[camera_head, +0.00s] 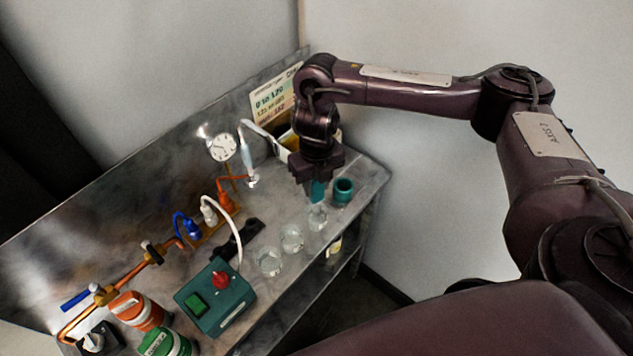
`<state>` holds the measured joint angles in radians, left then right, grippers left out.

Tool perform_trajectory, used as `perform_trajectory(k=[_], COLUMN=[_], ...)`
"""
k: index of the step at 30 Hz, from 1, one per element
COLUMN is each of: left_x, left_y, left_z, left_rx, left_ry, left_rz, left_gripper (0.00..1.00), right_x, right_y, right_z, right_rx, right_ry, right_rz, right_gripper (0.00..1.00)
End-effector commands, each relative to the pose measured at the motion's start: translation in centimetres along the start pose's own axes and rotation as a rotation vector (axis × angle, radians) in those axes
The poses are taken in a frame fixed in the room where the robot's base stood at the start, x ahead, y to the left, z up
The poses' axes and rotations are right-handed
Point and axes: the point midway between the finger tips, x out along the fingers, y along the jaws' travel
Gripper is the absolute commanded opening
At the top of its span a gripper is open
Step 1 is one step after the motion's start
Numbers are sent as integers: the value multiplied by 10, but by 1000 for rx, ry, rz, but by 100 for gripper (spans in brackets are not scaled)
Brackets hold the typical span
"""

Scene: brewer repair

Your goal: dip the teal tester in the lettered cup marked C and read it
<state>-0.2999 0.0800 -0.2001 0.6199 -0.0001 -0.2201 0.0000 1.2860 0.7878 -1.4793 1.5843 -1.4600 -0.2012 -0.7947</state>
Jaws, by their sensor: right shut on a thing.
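My right gripper (317,178) points down over the back right of the bench and is shut on the teal tester (318,192). The tester's lower end is at or just above the rightmost clear cup (317,220); I cannot tell whether it is inside. Two more clear cups stand in a row to the lower left, a middle one (291,239) and a left one (269,262). No letters on the cups are readable. A teal round holder (343,190) stands right of the gripper. My left gripper is not in view.
A green box with a red knob (219,295) stands left of the cups. Orange (137,311) and green (166,343) canisters stand at the front left. Pipes, a dial gauge (222,148) and a sign (271,99) line the back. The bench's right edge is close to the cups.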

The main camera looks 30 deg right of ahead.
Motion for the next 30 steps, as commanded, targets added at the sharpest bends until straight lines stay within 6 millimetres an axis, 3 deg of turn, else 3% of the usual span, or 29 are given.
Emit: perform_trajectory(k=[15,30], left_x=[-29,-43], left_y=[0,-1], left_z=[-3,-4], left_rx=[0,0], left_ry=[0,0], left_rz=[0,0], left_gripper=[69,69], right_x=[-29,-53], right_y=[0,0], right_z=[0,0], right_rx=[0,0], right_ry=[0,-1], right_rz=[0,0], right_gripper=[0,0])
